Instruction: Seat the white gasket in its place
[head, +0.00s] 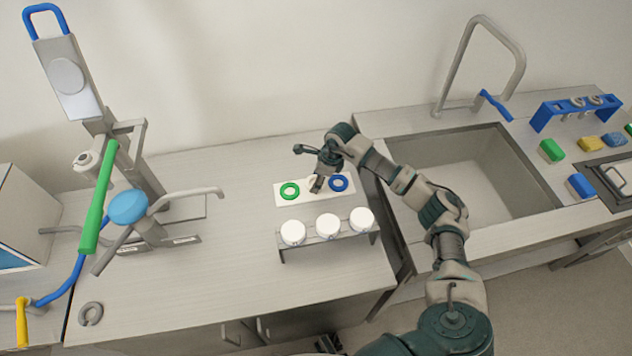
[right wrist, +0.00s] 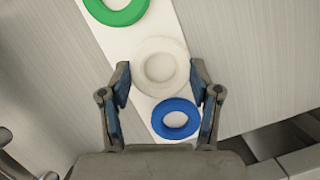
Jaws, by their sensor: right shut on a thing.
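The white gasket (right wrist: 160,66) is a thick white ring over the white mat, between a green ring (right wrist: 118,8) and a blue ring (right wrist: 175,119). My right gripper (right wrist: 160,72) is shut on the white gasket, with one fingertip at each side of it. In the head view my right gripper (head: 317,187) hides most of the gasket, and whether it touches the mat (head: 282,202) is hard to tell. The green ring (head: 290,191) lies left of the gripper and the blue ring (head: 338,183) right. My left gripper is not in view.
A rack with three white-lidded jars (head: 327,227) stands just in front of the mat. A filling machine (head: 125,180) with a green handle and blue disc stands at left. A grey ring (head: 90,313) lies at the front left. The sink (head: 465,185) is at right.

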